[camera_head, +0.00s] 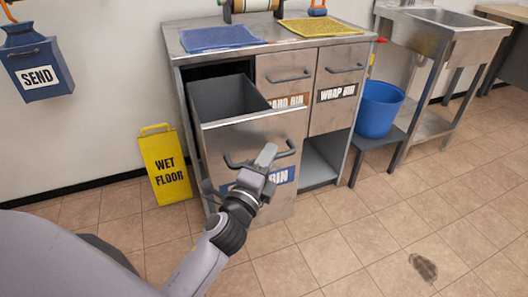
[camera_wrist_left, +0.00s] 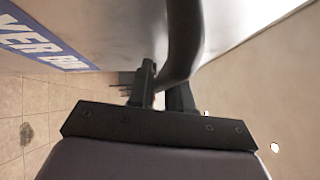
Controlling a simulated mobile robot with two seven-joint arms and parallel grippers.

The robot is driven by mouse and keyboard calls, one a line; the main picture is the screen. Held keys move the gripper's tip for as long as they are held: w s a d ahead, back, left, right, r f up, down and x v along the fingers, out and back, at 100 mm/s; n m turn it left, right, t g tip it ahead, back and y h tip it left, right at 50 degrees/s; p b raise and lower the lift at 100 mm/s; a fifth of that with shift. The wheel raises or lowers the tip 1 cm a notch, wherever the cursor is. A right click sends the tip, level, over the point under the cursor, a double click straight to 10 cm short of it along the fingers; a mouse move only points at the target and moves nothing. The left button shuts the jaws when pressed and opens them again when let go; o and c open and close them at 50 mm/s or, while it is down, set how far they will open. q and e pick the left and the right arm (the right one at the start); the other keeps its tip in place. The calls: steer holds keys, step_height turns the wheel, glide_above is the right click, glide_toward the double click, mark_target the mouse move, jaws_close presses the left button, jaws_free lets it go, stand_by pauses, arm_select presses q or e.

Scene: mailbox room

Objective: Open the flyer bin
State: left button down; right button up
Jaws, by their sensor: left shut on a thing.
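The flyer bin (camera_head: 240,137) is a grey metal drawer at the left of the steel cabinet (camera_head: 187,110). It stands pulled out, its open top and dark inside showing. Its blue label (camera_head: 284,177) is partly hidden behind my left gripper (camera_head: 264,160). That gripper is shut on the bin's dark bar handle (camera_head: 288,150). In the left wrist view the handle (camera_wrist_left: 184,40) runs down between the fingers (camera_wrist_left: 163,90), with the blue label (camera_wrist_left: 40,45) at the left. My right gripper is not in view.
The card bin (camera_head: 283,73) and wrap bin (camera_head: 338,70) are shut. A yellow wet-floor sign (camera_head: 165,165) stands left of the flyer bin. A blue bucket (camera_head: 379,108) sits on a low stand at the right. Tiled floor (camera_head: 340,240) in front is clear, with a brown stain (camera_head: 423,267).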

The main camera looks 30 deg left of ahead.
arm_select(q)
steer(key=shift+s+d, duration=0.65)
steer(key=shift+d, duration=0.05)
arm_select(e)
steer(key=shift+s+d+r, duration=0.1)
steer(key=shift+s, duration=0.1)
arm_select(q)
steer(key=c, duration=1.1)
jaws_free()
steer(key=shift+c, duration=0.2)
steer(key=shift+s, duration=0.1)
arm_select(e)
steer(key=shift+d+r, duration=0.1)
